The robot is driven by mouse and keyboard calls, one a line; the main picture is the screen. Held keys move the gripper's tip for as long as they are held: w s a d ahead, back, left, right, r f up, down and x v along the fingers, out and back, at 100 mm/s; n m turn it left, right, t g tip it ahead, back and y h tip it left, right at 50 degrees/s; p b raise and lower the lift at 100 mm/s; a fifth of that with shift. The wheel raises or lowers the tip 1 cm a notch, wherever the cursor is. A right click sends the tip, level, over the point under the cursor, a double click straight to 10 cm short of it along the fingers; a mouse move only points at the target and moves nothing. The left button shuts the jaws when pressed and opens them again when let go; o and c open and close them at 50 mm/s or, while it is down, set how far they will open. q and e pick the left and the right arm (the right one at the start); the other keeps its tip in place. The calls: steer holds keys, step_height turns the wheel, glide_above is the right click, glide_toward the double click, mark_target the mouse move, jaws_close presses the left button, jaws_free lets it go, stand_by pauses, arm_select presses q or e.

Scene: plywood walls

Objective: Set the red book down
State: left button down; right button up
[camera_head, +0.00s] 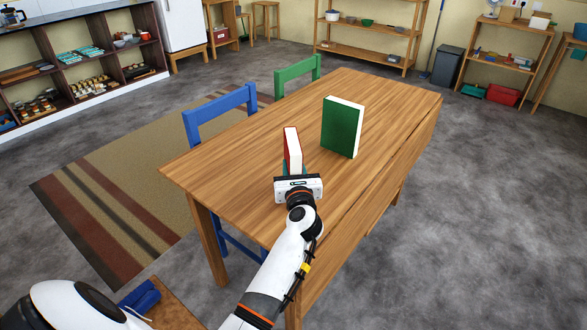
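The red book (292,148) is upright, with a red cover on its left and white page edges facing me. It is over the near part of the wooden table (390,100). My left gripper (293,170) is at the book's near lower end, with the book between its fingers. The gripper body hides the book's bottom, so I cannot tell whether it touches the table. A green book (341,128) stands upright on the table to the right, apart from the red one. My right gripper is not in view.
A blue chair (222,105) and a green chair (297,70) stand along the table's left side. The tabletop beyond the books and to their left is clear. A striped rug (120,185) lies on the floor at left. Shelves (365,30) line the back wall.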

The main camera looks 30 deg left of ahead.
arm_select(q)
steer(key=shift+f, duration=0.1)
steer(key=c, duration=1)
jaws_free()
steer(key=shift+c, duration=0.2)
steer(key=v, duration=0.7)
steer(key=shift+s+d+r, duration=0.2)
